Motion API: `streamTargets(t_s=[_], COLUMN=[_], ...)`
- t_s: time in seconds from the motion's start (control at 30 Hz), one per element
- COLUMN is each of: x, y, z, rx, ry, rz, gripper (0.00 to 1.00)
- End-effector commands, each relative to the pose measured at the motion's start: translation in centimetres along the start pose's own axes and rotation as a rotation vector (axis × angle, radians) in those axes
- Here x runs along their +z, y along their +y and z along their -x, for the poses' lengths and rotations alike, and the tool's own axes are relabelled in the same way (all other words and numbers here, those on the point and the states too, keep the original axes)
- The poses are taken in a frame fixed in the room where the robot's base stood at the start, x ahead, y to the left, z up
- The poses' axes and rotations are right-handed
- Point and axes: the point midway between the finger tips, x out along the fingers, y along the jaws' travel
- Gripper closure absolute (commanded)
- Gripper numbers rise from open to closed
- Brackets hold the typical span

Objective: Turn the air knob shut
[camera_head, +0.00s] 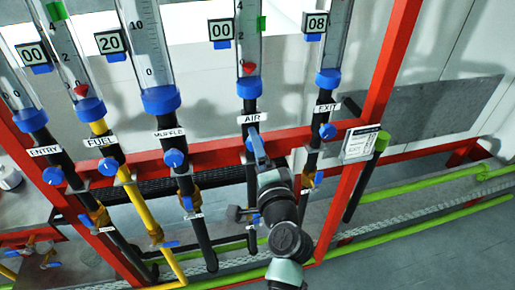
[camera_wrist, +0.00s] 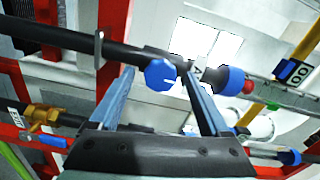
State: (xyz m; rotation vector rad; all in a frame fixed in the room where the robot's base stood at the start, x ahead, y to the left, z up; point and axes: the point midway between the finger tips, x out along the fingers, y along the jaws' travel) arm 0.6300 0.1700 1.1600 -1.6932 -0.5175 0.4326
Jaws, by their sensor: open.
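The air knob (camera_wrist: 160,76) is a round blue knob with a white line on its face, on a dark pipe. In the wrist view it shows between the fingertips of my open gripper (camera_wrist: 158,82), one finger to each side. I cannot tell whether either finger touches it. In the head view my gripper (camera_head: 257,146) is just below the AIR label (camera_head: 252,118) and largely hides the knob. Above the label stands the air flow tube (camera_head: 248,45), with a red float low in it, a green marker higher up and a display reading 00.
Similar blue knobs sit on neighbouring pipes: entry (camera_head: 53,175), fuel (camera_head: 108,166), muffle (camera_head: 175,158) and exit (camera_head: 327,131). A red frame post (camera_head: 384,75) stands to the right, with a white tag (camera_head: 361,144). Grey floor lies open at the lower right.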

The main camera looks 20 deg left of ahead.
Motion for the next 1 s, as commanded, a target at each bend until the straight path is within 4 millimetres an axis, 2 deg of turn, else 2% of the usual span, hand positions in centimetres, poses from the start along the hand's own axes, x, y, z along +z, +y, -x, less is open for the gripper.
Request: streamTargets(t_s=[0.17, 0.27, 0.7, 0.83, 1.0], x=[0.0, 0.0, 0.0, 0.0, 0.0], y=[0.0, 0.1, 0.3, 0.3, 0.1], z=[0.3, 1.2, 9.7, 11.6, 12.8], rx=[0.0, 0.0, 0.001, 0.001, 0.0], ry=[0.0, 0.001, 0.003, 0.003, 0.001], rz=[0.001, 0.001, 0.0, 0.0, 0.0], gripper=[0.19, 0.19, 0.19, 0.19, 0.19])
